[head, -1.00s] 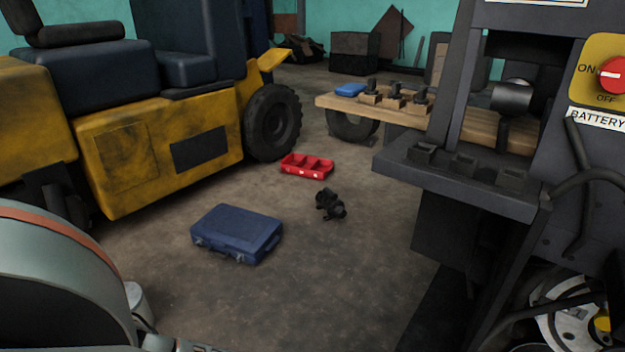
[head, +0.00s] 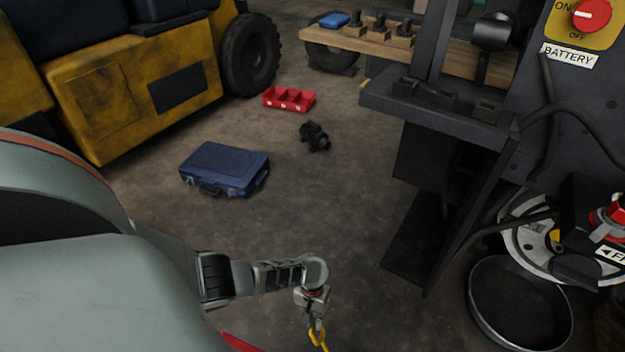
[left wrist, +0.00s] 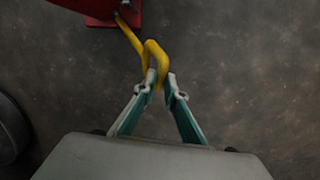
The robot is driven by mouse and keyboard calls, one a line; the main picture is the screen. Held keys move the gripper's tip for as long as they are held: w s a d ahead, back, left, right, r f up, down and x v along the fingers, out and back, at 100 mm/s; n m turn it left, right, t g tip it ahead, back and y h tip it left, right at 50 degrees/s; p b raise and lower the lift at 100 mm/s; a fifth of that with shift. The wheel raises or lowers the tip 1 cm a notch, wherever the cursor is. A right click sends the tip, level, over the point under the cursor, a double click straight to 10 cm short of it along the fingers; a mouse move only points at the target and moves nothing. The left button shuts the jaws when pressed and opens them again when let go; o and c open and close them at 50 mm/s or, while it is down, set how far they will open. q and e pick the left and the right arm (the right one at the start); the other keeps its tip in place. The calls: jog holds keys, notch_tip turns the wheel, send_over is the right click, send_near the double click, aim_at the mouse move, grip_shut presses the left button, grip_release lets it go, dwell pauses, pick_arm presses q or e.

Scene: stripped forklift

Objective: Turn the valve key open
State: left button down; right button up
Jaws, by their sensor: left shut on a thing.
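A yellow bent rod, which looks like the valve key (left wrist: 151,48), runs from a red part (left wrist: 108,18) at the top left of the left wrist view to my left gripper (left wrist: 164,84). The two fingertips close on its looped end. In the head view my left gripper (head: 317,322) is at the bottom centre, with a short piece of the yellow rod (head: 319,340) below it. The rest of the rod is cut off by the bottom edge there. My right gripper is not in view.
A dark panel with a red battery switch (head: 591,14) stands at the right, above a round black pan (head: 520,305). A blue case (head: 225,168), a red tray (head: 289,99) and a small black part (head: 314,136) lie on the floor. The floor between is clear.

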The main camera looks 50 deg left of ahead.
pick_arm(q)
jog(key=shift+s+d+f+n+g, duration=0.1)
jog(key=shift+d+f+n+g, duration=0.1)
jog(key=shift+f+n+g, duration=0.15)
jog(key=shift+n+g+b, duration=0.35)
jog(key=shift+b, duration=0.15)
jog(key=shift+a+n+g+b, duration=0.1)
jog(key=shift+n+g+b, duration=0.5)
jog(key=shift+n+b, duration=0.2)
jog(key=shift+w+n+g+b, duration=0.3)
jog(key=shift+b, duration=0.1)
jog(key=shift+r, duration=0.1)
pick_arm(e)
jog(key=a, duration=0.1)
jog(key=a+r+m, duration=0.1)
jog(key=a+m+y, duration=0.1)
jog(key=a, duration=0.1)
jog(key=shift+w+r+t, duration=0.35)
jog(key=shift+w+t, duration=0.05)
pick_arm(q)
jog(key=shift+w, duration=0.15)
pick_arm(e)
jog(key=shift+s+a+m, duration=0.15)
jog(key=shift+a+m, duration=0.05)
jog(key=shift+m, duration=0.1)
pick_arm(q)
jog(key=c, duration=2.1)
grip_release()
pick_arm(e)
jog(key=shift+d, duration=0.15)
